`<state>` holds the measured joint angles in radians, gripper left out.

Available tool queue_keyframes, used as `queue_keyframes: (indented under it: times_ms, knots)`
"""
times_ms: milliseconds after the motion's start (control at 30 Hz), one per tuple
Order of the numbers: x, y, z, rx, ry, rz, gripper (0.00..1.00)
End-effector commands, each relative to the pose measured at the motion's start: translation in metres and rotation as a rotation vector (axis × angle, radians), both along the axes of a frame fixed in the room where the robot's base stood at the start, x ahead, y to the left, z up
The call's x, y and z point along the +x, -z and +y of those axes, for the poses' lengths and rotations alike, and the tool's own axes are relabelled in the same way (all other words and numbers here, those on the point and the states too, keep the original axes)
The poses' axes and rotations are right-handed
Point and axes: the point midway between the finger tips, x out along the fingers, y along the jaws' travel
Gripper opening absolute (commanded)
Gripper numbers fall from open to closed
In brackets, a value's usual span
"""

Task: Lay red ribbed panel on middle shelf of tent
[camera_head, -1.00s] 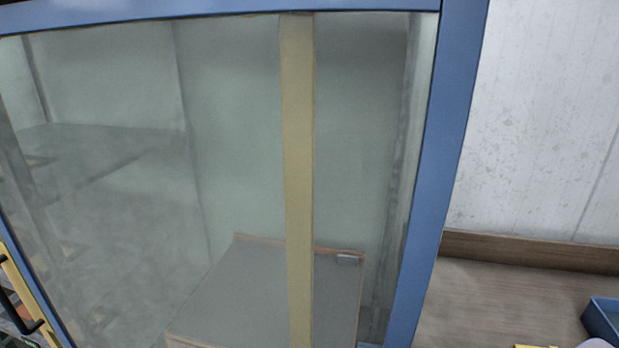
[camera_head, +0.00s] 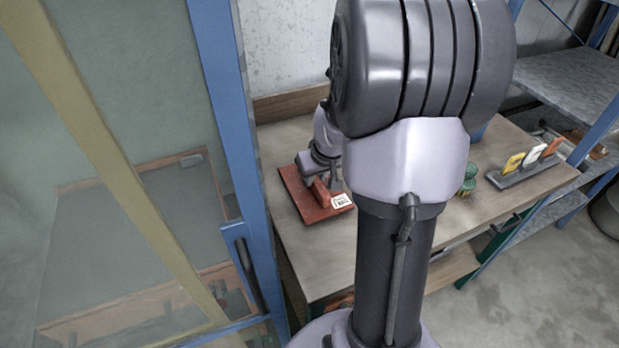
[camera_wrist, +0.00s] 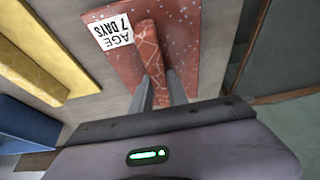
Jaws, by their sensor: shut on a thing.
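The red ribbed panel (camera_head: 304,204) is at the left part of the wooden table in the head view, with a white label on it. In the wrist view the panel (camera_wrist: 187,50) is speckled red, with a raised rib and a label reading "AGE 7 DAYS". My gripper (camera_wrist: 157,84) is shut on the rib, one finger on each side. In the head view my gripper (camera_head: 327,181) is partly hidden by my arm. I cannot tell whether the panel touches the table. A blue-framed enclosure with clear walls (camera_head: 222,85), seemingly the tent, stands at left; its middle shelf is not clearly visible.
The wooden table (camera_head: 325,250) adjoins the enclosure's blue post. Green round items (camera_head: 468,178) and a holder with coloured tools (camera_head: 528,165) stand on its right. A blue rack (camera_head: 570,85) is behind.

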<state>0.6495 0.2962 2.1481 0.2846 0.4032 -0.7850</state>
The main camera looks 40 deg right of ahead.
Motion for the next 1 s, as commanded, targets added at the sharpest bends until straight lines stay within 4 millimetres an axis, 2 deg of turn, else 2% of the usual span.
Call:
queue_keyframes:
  times_ms: [33,67,400,433,533,867,967,1000]
  knots:
    - [0.0,0.012,0.0,0.0,0.0,-0.001,0.0]
    - [0.0,0.014,0.0,0.0,0.0,-0.001,0.0]
    - [0.0,0.014,0.0,-0.001,0.0,-0.002,0.0]
    - [-0.001,0.014,0.0,0.0,0.0,0.0,0.22]
    - [-0.001,0.013,0.0,0.0,0.0,0.0,0.41]
    - [-0.001,0.01,0.0,0.0,0.0,0.0,0.42]
    - [-0.006,-0.008,0.001,-0.001,0.0,-0.002,0.42]
    - [-0.009,-0.019,0.002,-0.003,0.001,-0.002,0.42]
